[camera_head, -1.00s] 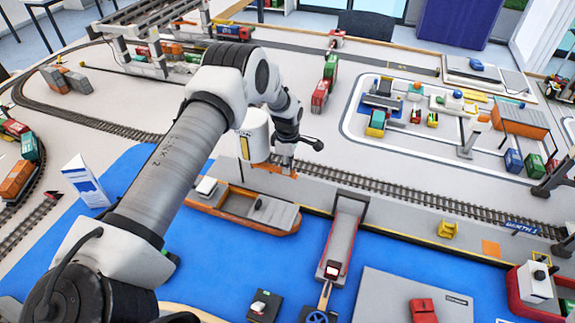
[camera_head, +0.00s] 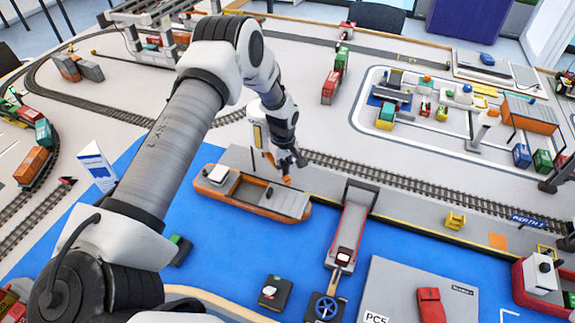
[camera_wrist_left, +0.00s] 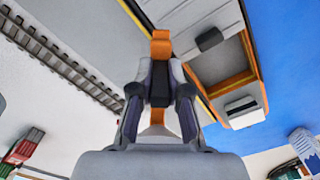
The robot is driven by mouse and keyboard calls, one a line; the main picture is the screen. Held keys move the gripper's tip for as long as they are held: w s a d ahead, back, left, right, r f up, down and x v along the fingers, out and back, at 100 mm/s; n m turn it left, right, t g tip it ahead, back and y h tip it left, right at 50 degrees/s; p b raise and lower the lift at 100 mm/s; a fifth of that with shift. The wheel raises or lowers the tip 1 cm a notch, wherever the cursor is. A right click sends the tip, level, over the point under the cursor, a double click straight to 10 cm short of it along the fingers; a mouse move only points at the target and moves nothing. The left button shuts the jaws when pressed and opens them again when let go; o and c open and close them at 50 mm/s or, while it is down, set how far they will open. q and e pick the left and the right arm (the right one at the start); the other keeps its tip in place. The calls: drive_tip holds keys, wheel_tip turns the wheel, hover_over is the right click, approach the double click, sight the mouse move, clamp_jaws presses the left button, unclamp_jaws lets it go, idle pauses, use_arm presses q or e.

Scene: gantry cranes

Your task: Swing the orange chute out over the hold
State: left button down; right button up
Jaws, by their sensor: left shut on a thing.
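My left gripper (camera_head: 286,162) is shut on the orange chute, whose small orange end (camera_head: 287,180) shows just below the fingers. In the left wrist view the chute's orange end (camera_wrist_left: 160,45) sticks out beyond the shut fingers (camera_wrist_left: 160,88). It appears at the quay edge, beside the barge. The barge (camera_head: 296,205) has an orange hull, a grey deck and an open hold (camera_head: 248,191). The hold's orange rim (camera_wrist_left: 238,82) lies right of the fingers in the left wrist view. The white silo (camera_head: 259,135) is mostly hidden behind my left arm. My right gripper is out of view.
A railway track (camera_head: 400,182) runs along the quay behind the barge. A grey and red ramp-like piece (camera_head: 353,215) stands right of the barge. A handwheel (camera_head: 326,307) and a dark box (camera_head: 275,291) are at the front. Blue water (camera_head: 225,245) lies open before the barge.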

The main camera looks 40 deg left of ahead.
use_arm(q)
drive_tip(key=s+a+m, duration=0.6)
drive_tip(key=a+m, duration=0.1)
drive_tip(key=m, duration=0.3)
drive_tip(key=shift+s+a+p, duration=0.2)
drive_tip(key=shift+a+p, duration=0.1)
drive_tip(key=shift+p, duration=0.15)
drive_tip(key=c, duration=1.2)
unclamp_jaws()
drive_tip(key=shift+o, duration=0.4)
drive_tip(key=shift+w+a+f, duration=0.1)
